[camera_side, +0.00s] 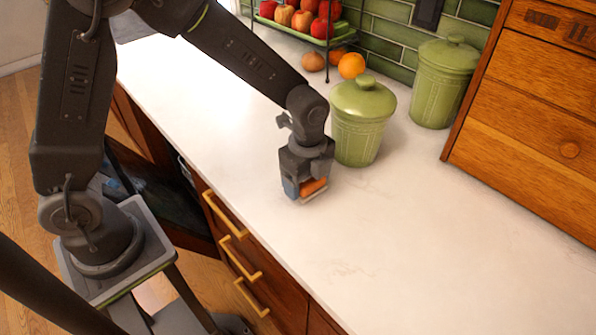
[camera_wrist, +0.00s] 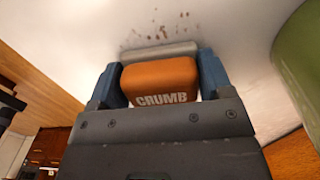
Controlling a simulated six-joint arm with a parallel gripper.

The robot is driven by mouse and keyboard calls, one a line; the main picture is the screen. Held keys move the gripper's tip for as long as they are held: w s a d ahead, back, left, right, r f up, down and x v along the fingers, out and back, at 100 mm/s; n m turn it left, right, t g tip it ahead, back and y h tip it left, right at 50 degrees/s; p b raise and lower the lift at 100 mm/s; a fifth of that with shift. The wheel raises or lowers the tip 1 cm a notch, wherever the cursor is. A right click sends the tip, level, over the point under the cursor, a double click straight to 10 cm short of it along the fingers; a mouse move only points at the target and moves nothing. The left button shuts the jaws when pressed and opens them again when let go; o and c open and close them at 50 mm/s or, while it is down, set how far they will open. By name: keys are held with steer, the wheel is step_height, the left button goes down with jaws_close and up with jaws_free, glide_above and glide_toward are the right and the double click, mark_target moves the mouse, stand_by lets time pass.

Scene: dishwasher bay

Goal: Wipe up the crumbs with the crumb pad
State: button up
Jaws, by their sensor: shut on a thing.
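My gripper (camera_side: 305,187) is shut on the orange crumb pad (camera_side: 313,185), low over the white counter near its front edge. In the wrist view the crumb pad (camera_wrist: 160,82) reads "CRUMB" and sits between the blue fingers of my gripper (camera_wrist: 160,80). A pale grey strip shows along the pad's far edge, at or close to the counter; I cannot tell whether it touches. Several small reddish-brown crumbs (camera_wrist: 158,33) lie on the counter just beyond the pad in the wrist view. I cannot make out the crumbs in the side view.
A green lidded canister (camera_side: 359,125) stands close behind and right of my gripper. A second green canister (camera_side: 443,85), a wooden cabinet (camera_side: 530,110), an orange (camera_side: 351,66) and a fruit rack (camera_side: 300,22) stand farther back. The counter (camera_side: 440,240) is clear at right.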

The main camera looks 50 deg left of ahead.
mark_target(317, 198)
steer(key=d, duration=0.3)
steer(key=shift+d, duration=0.15)
steer(key=shift+a, duration=5.45)
steer(key=shift+w, duration=0.3)
steer(key=shift+d, duration=5)
steer(key=shift+a, duration=4.95)
step_height(317, 198, up, 8)
steer(key=shift+r, duration=0.1)
